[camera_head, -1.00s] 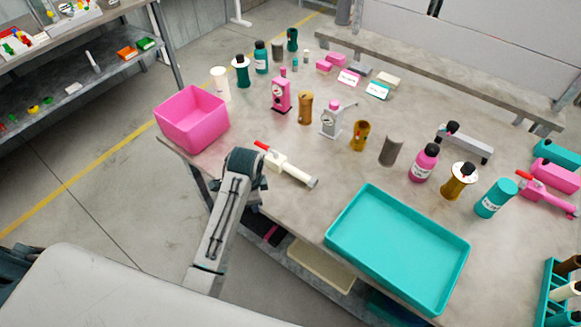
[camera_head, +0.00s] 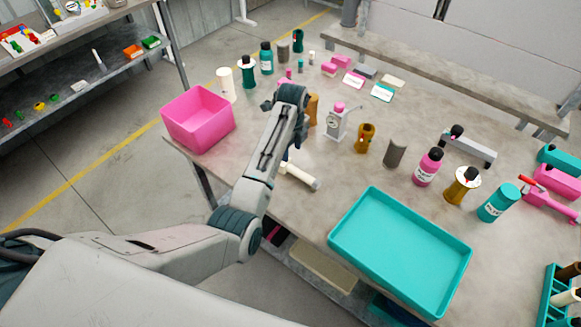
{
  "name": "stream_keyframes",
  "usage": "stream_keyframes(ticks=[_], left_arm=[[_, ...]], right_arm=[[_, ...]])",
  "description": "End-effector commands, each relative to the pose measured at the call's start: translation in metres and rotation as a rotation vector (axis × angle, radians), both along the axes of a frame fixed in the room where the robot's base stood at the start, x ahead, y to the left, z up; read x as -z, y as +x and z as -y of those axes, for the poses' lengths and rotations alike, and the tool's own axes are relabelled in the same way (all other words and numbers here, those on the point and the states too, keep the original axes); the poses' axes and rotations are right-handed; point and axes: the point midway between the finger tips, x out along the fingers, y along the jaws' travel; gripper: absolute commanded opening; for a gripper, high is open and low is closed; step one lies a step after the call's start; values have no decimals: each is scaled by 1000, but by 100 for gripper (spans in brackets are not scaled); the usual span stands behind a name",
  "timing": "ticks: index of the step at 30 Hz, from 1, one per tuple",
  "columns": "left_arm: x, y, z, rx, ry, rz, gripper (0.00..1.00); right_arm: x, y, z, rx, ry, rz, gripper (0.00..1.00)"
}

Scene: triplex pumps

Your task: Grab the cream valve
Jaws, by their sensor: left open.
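The cream valve (camera_head: 301,177) lies on the workbench near its front edge, right of the pink bin. Its cream tubular end shows; its red-handled end is hidden behind my left arm. My left arm reaches in from the lower left, bends at the top and comes down over the bench. My left gripper (camera_head: 291,150) is open, pointing down near the hidden end of the valve, mostly covered by my forearm. I cannot tell how close the fingers are to it. My right gripper is not in view.
The pink bin (camera_head: 199,119) stands at the bench's left corner. A teal tray (camera_head: 401,252) lies at the front right. A grey gauge device (camera_head: 336,122), a brown cylinder (camera_head: 312,108) and several bottles stand behind the valve. Bench between valve and tray is clear.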

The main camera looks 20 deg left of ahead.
Motion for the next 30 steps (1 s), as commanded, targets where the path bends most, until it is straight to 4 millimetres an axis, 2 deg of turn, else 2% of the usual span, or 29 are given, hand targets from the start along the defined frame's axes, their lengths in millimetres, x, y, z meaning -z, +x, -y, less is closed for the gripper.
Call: stream_keyframes(ticks=[3, 7, 13, 18, 26, 30], left_arm=[[13, -1, 0, -1, 0, -1, 48], [21, -1, -1, -2, 0, -1, 48], [47, -7, -2, -3, 0, -3, 48], [68, -6, -2, -3, 0, -1, 48], [71, -5, -2, -3, 0, 2, 48], [71, -5, -2, -3, 0, 2, 23]], right_arm=[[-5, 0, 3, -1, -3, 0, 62], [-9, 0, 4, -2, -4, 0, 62], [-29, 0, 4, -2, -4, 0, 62], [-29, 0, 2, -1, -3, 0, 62], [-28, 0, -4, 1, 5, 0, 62], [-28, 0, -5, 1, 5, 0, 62]])
